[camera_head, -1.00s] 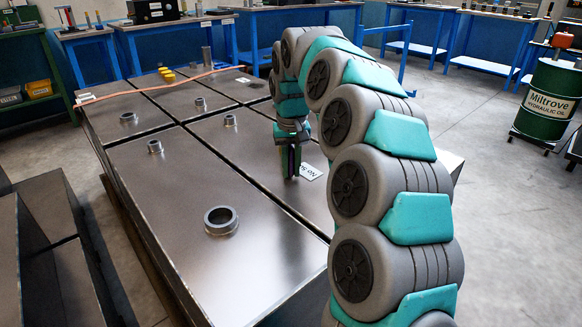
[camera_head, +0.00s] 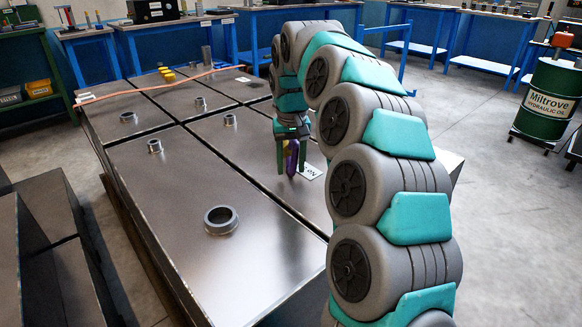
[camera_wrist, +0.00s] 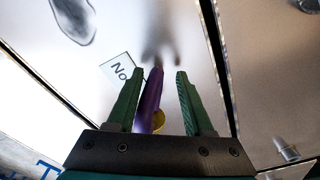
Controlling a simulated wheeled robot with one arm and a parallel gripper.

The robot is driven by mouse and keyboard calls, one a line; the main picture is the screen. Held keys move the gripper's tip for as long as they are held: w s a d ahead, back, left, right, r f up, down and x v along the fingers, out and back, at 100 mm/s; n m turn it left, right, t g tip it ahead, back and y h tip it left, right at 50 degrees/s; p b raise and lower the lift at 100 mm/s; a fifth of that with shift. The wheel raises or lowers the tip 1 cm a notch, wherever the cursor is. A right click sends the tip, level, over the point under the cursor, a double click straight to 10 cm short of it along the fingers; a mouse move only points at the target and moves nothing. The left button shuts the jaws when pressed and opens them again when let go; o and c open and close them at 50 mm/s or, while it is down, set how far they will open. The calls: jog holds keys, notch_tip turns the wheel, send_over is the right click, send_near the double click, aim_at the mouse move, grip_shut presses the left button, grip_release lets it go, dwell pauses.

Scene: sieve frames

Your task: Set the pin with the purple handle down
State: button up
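The pin with the purple handle (camera_head: 291,155) is between the fingers of my gripper (camera_head: 291,172), low over the metal table (camera_head: 180,190). In the wrist view the purple handle (camera_wrist: 150,100) lies close to the left finger, with a clear gap to the right finger of my gripper (camera_wrist: 161,72). A yellow part (camera_wrist: 158,120) shows beside the handle. The fingers are apart. I cannot tell whether the pin touches the table or whether the handle touches the left finger.
A white label (camera_head: 311,172) lies on the table just right of my gripper. Metal collars (camera_head: 221,220) stand on the panels to the left. Several yellow pieces (camera_head: 167,75) and an orange hose (camera_head: 140,91) are at the far end. The panel left of my gripper is largely bare.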

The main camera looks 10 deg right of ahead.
jog(key=r, duration=0.7)
jog(key=shift+s+r, duration=0.2)
jog(key=shift+r, duration=0.1)
jog(key=s+d+f+n+g+p, duration=0.1)
jog(key=s, duration=0.9)
jog(key=s+d+f+p, duration=0.1)
jog(key=s+d, duration=0.1)
jog(key=s, duration=0.8)
jog(key=s+d+f, duration=0.1)
jog(key=s+f, duration=0.5)
jog(key=s, duration=0.5)
jog(key=s+d+f+m+g, duration=0.1)
jog(key=s+d+f, duration=0.1)
jog(key=s+f, duration=0.4)
jog(key=s, duration=0.5)
jog(key=shift+s+f+m+g, duration=0.3)
jog(key=shift+d, duration=0.15)
